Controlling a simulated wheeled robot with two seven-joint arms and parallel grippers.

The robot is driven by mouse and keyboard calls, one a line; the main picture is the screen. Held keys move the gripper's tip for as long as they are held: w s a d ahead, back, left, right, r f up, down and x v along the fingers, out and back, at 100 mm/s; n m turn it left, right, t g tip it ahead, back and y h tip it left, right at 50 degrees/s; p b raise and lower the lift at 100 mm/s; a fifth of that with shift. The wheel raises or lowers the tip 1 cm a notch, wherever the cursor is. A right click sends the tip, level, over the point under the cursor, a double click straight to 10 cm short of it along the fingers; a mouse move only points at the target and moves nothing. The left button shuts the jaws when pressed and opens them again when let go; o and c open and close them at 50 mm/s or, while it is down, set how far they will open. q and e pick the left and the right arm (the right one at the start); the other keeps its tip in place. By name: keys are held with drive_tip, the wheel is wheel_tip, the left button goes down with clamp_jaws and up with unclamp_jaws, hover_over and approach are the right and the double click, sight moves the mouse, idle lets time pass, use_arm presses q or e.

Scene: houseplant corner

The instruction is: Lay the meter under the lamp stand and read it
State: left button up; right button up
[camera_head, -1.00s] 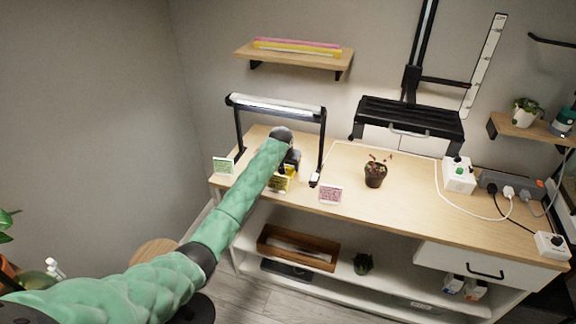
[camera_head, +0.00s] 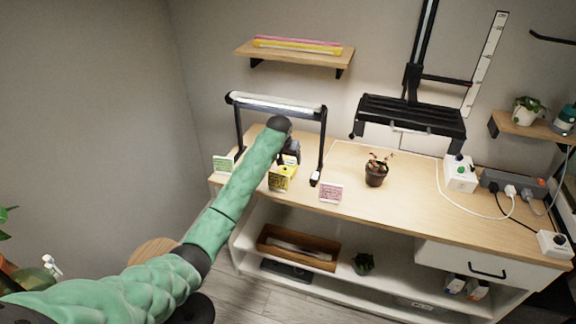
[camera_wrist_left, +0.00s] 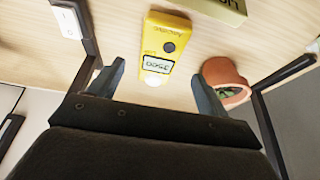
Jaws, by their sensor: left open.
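The yellow meter (camera_wrist_left: 170,42) lies face up on the wooden bench in the left wrist view. Its display (camera_wrist_left: 157,65) shows dark digits, upside down and too small to read surely. My left gripper (camera_wrist_left: 157,88) is open, its two fingers apart on either side of the meter's near end. In the head view the left gripper (camera_head: 291,156) is between the legs of the black lamp stand (camera_head: 323,140), below its lit bar (camera_head: 275,105). My right gripper is not in view.
A terracotta pot (camera_wrist_left: 226,82) stands close beside one left finger. The lamp's white switch (camera_wrist_left: 70,18) is on the other side. A pink card (camera_head: 331,193) and green card (camera_head: 223,165) stand near the bench front. A potted plant (camera_head: 376,172) stands right, with clear bench around.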

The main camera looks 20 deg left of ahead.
use_arm(q)
drive_tip(key=b+v, duration=0.1)
drive_tip(key=v, duration=0.6)
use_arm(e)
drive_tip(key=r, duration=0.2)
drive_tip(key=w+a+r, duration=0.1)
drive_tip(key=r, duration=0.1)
use_arm(q)
drive_tip(key=shift+f, duration=0.1)
